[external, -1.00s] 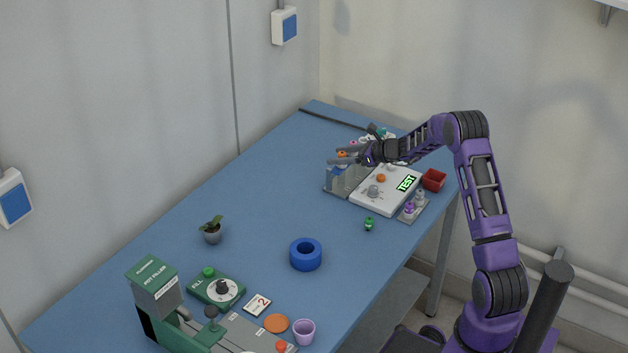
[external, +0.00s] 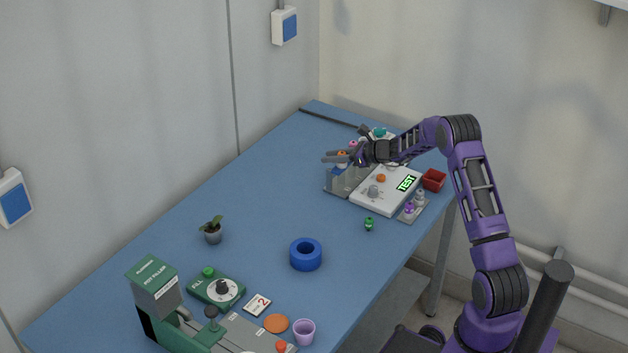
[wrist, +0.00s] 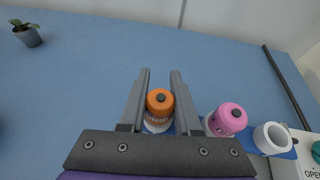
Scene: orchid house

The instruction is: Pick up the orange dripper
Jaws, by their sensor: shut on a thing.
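The orange dripper (wrist: 160,104) sits between the two fingers of my gripper (wrist: 160,90) in the wrist view, with an orange ribbed cap and dark tip upward. A pale ring shows under it. In the external view my gripper (external: 338,158) is at the grey rack (external: 345,183), with the orange dripper (external: 342,154) at its fingers. My gripper is shut on the orange dripper. I cannot tell whether the dripper is clear of the rack.
A pink dripper (wrist: 229,117) stands close on the right, then a white ring-shaped holder (wrist: 272,137).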

